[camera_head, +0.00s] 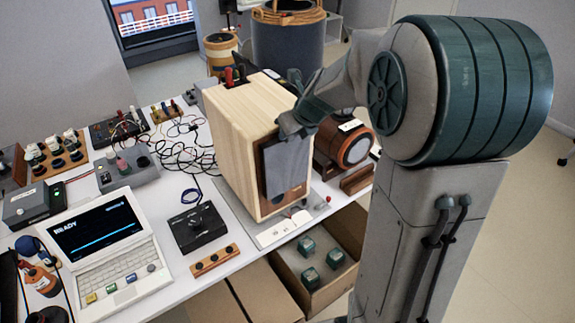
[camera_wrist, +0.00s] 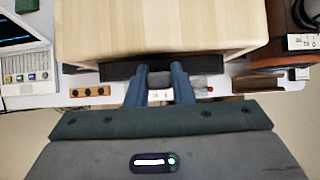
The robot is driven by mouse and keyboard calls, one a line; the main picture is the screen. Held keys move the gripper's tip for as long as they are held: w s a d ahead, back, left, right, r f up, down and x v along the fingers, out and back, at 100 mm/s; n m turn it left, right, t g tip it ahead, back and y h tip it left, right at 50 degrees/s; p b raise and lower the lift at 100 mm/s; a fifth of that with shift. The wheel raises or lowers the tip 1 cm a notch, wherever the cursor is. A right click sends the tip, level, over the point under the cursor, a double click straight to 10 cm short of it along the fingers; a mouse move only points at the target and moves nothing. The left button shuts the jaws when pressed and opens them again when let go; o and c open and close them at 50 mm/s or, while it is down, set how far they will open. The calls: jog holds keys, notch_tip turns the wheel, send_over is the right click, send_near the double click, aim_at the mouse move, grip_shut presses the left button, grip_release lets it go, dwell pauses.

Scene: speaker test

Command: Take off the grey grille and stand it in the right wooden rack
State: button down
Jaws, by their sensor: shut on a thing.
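The grey grille (camera_head: 286,166) is at the front of the light wooden speaker (camera_head: 238,140), covering much of its brown front panel. The panel shows at the grille's lower right. My gripper (camera_head: 297,122) is shut on the grille's top edge. In the wrist view the grille (camera_wrist: 115,71) is a dark strip along the speaker's front (camera_wrist: 150,35), with my gripper's fingers (camera_wrist: 159,72) at its middle. I cannot tell whether grille and speaker still touch. The right wooden rack (camera_head: 357,180) is a low brown piece near the table edge, right of the speaker; it also shows in the wrist view (camera_wrist: 258,83).
A round brown-rimmed device (camera_head: 353,148) stands behind the right rack. A strip with three dark holes (camera_head: 214,260), a black box (camera_head: 198,228) and a laptop (camera_head: 105,245) lie left of the speaker. An open cardboard box (camera_head: 345,278) with green blocks sits below the table edge.

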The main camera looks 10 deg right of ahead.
jog(key=shift+r+p, duration=0.55)
jog(key=shift+p, duration=0.15)
dwell(0.5)
dwell(0.5)
jog(key=s+d+b, duration=0.1)
jog(key=s+d, duration=0.1)
jog(key=s, duration=0.4)
jog(key=shift+s+d, duration=0.2)
jog(key=shift+d, duration=0.15)
dwell(1.0)
dwell(1.1)
